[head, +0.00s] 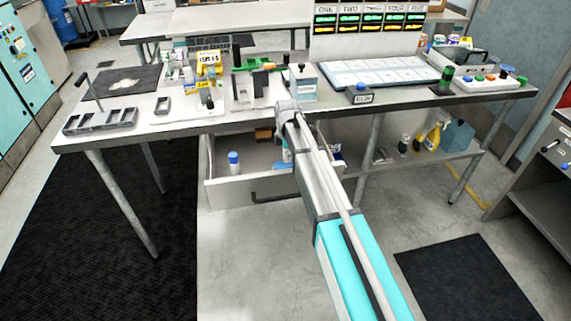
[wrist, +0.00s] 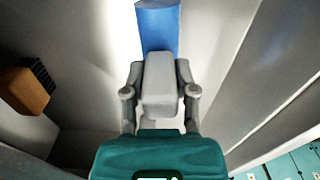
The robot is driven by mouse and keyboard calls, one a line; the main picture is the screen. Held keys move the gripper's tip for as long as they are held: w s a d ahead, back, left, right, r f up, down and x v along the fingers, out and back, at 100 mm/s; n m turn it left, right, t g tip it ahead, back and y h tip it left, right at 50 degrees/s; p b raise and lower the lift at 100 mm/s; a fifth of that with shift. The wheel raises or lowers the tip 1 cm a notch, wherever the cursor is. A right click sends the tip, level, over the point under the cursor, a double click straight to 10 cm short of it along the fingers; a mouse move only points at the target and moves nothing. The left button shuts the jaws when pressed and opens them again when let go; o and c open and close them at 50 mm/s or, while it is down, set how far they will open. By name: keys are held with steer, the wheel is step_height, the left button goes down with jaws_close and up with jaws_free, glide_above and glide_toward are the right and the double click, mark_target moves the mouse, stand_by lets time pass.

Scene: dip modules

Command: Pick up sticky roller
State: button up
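The sticky roller is not clearly identifiable. In the wrist view a blue, handle-like piece (wrist: 158,28) stands straight ahead of my gripper (wrist: 160,75). A pale grey block (wrist: 160,88) sits between the two grey fingers and covers the near end of the blue piece. I cannot tell whether this block joins the blue piece or whether the fingers press on it. A bit of blue (head: 286,151) shows beside the arm there.
A brown brush (wrist: 27,87) lies left of my gripper in the wrist view. Drawer walls are close on both sides.

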jaws_close()
steer(key=shift+r, duration=0.15)
step_height(320, 180, up, 10)
steer(key=p, duration=1)
stand_by(0.5)
steer(key=shift+o, duration=0.8)
jaws_free()
jaws_close()
step_height(320, 180, up, 17)
steer(key=p, duration=1.7)
steer(key=shift+f, duration=0.2)
